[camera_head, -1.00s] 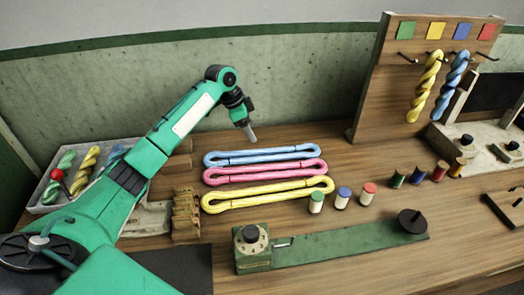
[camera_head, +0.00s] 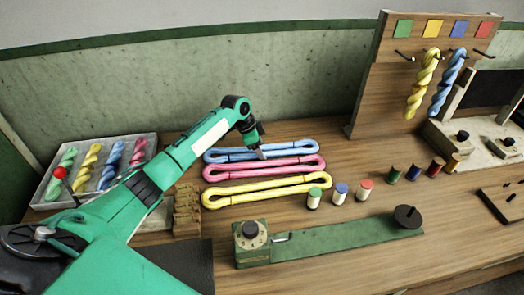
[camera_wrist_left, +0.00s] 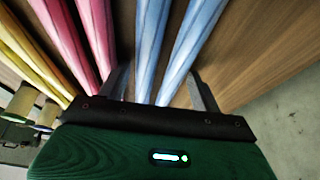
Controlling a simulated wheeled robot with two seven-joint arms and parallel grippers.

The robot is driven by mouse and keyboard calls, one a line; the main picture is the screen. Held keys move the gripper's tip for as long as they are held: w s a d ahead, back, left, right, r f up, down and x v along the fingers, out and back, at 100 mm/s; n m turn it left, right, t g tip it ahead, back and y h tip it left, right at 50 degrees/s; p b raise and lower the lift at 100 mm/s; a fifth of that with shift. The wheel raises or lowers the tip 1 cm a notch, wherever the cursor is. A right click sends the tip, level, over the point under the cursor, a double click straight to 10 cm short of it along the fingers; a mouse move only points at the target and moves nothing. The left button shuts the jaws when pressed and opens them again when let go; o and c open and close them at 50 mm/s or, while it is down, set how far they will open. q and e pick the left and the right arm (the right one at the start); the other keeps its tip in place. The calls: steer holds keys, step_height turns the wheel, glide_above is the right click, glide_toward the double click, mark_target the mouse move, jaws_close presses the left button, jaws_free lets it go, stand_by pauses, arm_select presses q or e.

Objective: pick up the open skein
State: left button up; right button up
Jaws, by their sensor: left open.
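Three open skeins lie side by side on the wooden table: a blue open skein (camera_head: 228,155) at the back, a pink open skein (camera_head: 235,173) in the middle and a yellow open skein (camera_head: 235,199) in front. My left gripper (camera_head: 262,154) is open at the blue skein, near the middle of its length. In the left wrist view the two fingers (camera_wrist_left: 160,72) stand on either side of the blue skein's two strands (camera_wrist_left: 150,40). The pink skein (camera_wrist_left: 97,25) is just outside one finger. I cannot tell whether the fingers touch the blue skein. My right gripper is out of view.
A tray (camera_head: 150,140) of twisted skeins is at the left. Several small spools (camera_head: 341,192) and a green bar with a dial (camera_head: 330,238) lie in front. A peg board (camera_head: 375,90) with two hanging twisted skeins stands at the right.

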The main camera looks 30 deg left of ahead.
arm_select(q)
steer(key=c, duration=0.8)
steer(key=shift+r, duration=0.1)
